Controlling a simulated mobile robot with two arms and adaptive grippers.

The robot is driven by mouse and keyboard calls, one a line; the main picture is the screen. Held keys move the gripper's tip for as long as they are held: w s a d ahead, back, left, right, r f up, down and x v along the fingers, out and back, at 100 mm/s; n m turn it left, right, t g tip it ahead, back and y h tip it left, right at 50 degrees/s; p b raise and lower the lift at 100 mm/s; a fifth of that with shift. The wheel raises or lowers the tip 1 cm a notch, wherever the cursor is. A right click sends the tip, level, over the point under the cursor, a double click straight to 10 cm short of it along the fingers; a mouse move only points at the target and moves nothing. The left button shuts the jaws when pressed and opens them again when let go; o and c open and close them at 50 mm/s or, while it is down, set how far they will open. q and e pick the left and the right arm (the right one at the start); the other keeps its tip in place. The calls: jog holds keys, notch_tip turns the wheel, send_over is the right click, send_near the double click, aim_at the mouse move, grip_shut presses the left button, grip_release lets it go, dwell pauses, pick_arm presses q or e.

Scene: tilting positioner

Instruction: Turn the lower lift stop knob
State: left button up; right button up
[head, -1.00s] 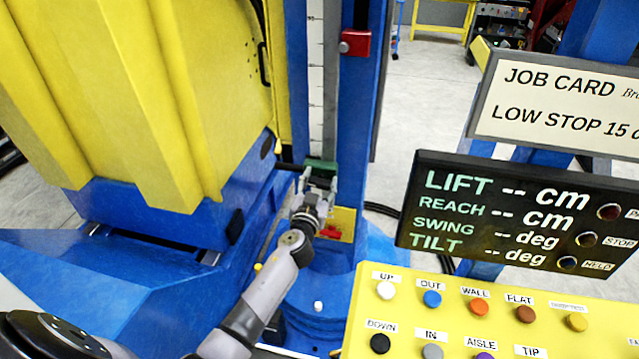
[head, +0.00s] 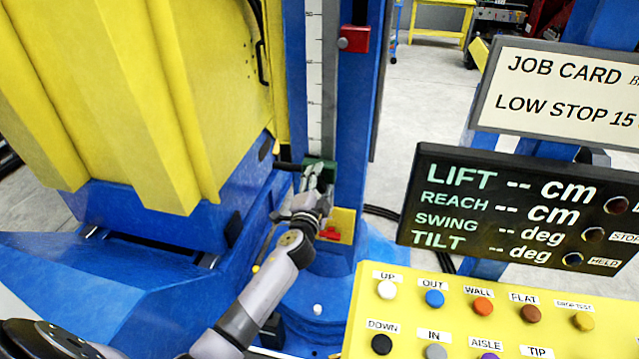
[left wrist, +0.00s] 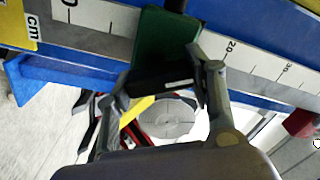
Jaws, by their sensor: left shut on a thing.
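The lower lift stop is a green block (head: 322,172) low on the scale column; it also shows in the left wrist view (left wrist: 165,45). My left gripper (head: 313,182) is right in front of it. In the left wrist view my left gripper (left wrist: 162,80) has one finger on each side of a black knob (left wrist: 160,79) in front of the green block, and is shut on it. The fingers and wrist hide much of the knob in the head view. My right gripper is not in view.
A red upper stop (head: 354,40) with a grey knob sits higher on the blue column. A yellow button panel (head: 455,310), a dark readout board (head: 405,215) and a job card (head: 575,98) stand to the right. A large yellow body (head: 130,90) fills the left.

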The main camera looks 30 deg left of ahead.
pick_arm(q)
jog(key=m, duration=0.5)
jog(key=shift+d+f+m, duration=0.1)
jog(key=shift+f+m, duration=0.1)
jog(key=shift+m, duration=0.2)
jog(key=m, duration=0.5)
jog(key=shift+f+m+p, duration=0.15)
jog(key=shift+m+p, duration=0.2)
jog(key=shift+m, duration=0.35)
jog(key=o, duration=1.2)
jog(key=shift+s, duration=0.25)
jog(key=v, duration=1.1)
jog(key=shift+s+d, duration=0.15)
jog(key=shift+s, duration=0.1)
